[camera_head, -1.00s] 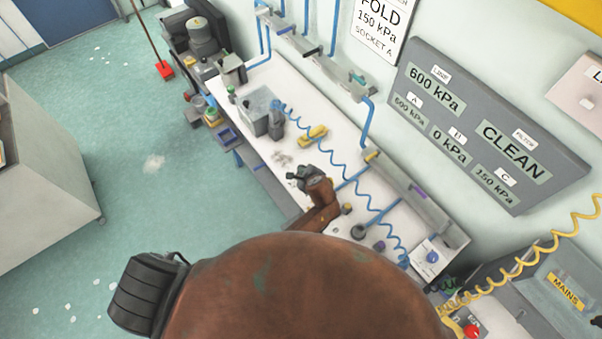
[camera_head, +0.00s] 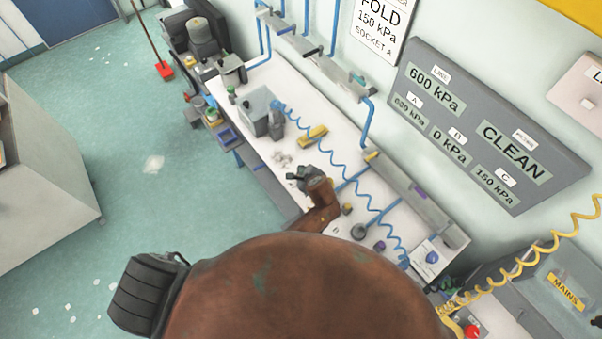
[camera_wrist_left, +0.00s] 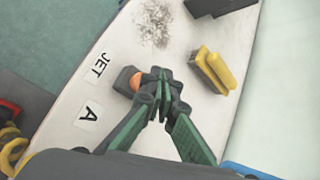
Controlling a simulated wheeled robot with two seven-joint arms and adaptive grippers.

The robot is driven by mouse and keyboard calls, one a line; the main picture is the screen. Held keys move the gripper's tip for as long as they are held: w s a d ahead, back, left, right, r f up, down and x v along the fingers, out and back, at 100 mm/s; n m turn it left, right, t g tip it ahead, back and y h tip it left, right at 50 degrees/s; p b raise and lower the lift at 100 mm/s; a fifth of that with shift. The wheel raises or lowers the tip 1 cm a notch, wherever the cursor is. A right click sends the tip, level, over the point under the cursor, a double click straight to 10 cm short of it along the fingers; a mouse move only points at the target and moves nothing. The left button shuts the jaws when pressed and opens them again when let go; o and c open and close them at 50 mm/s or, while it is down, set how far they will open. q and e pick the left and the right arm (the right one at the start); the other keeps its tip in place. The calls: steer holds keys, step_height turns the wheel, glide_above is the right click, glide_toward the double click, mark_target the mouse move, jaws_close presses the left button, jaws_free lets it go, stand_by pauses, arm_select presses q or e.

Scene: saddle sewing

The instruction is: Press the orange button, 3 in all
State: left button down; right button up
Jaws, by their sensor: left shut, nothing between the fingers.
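The orange button (camera_wrist_left: 137,81) sits on a small dark grey housing (camera_wrist_left: 124,80) on the white bench in the left wrist view. Labels JET (camera_wrist_left: 99,66) and A (camera_wrist_left: 88,113) lie beside it. My left gripper (camera_wrist_left: 160,78) is shut and empty, its tips at the button's right edge and partly over the housing. I cannot tell whether they touch the button. In the head view my left gripper (camera_head: 298,178) is over the bench's front part, and the button is not clear there. My right gripper is not in view.
A yellow-handled brush (camera_wrist_left: 214,70) and grey debris (camera_wrist_left: 157,22) lie on the bench. A grey bin (camera_head: 255,110) stands farther along it. A coiled blue hose (camera_head: 335,158) crosses the bench. A wall panel (camera_head: 485,130) reads LINE 600 kPa, B 0 kPa, C 150 kPa and CLEAN.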

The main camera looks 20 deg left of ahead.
arm_select(q)
steer(key=shift+f, duration=0.2)
steer(key=shift+f, duration=0.2)
steer(key=shift+f, duration=0.55)
stand_by(0.9)
steer(key=shift+r+p, duration=0.95)
steer(key=shift+p, duration=0.35)
step_height(320, 180, up, 5)
steer(key=p, duration=0.5)
steer(key=shift+r+p, duration=0.1)
steer(key=shift+p, duration=0.3)
